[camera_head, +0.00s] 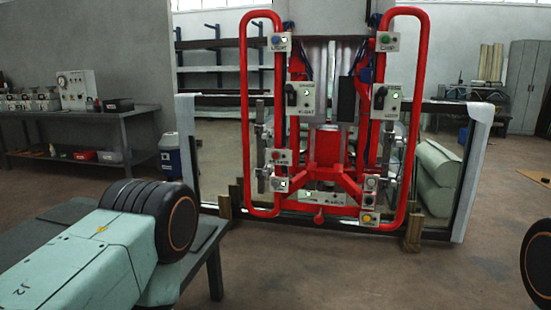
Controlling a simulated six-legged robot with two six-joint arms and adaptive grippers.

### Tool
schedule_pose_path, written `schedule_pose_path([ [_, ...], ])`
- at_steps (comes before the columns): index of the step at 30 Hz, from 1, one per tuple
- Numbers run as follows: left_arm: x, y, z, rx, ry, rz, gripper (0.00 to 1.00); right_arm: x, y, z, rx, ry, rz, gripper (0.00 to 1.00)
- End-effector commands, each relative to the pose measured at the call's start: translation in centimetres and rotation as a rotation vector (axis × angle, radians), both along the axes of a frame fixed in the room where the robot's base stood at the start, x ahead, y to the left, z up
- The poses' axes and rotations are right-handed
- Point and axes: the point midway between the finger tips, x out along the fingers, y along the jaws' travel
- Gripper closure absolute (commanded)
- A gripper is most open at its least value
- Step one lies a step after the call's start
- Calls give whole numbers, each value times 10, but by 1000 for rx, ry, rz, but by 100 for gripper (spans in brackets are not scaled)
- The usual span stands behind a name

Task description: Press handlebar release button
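A red frame manipulator (328,148) stands upright at centre, with a tall red looped handlebar on the left (245,115) and another on the right (422,110). Small pale button boxes are fixed to it. Neither gripper is in view.
The manipulator stands in front of a large dark-edged frame (470,170) resting on wooden blocks (413,232). A dark workbench (125,122) with equipment is at back left. A grey cabinet (525,85) is at back right.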

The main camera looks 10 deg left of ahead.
Motion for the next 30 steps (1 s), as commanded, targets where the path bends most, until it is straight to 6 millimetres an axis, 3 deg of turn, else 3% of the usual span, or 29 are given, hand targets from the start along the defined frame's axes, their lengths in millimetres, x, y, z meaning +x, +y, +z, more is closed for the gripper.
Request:
schedule_pose_path([
  [13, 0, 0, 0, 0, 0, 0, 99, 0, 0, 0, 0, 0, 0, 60],
  [30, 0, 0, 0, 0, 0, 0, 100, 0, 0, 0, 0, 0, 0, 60],
])
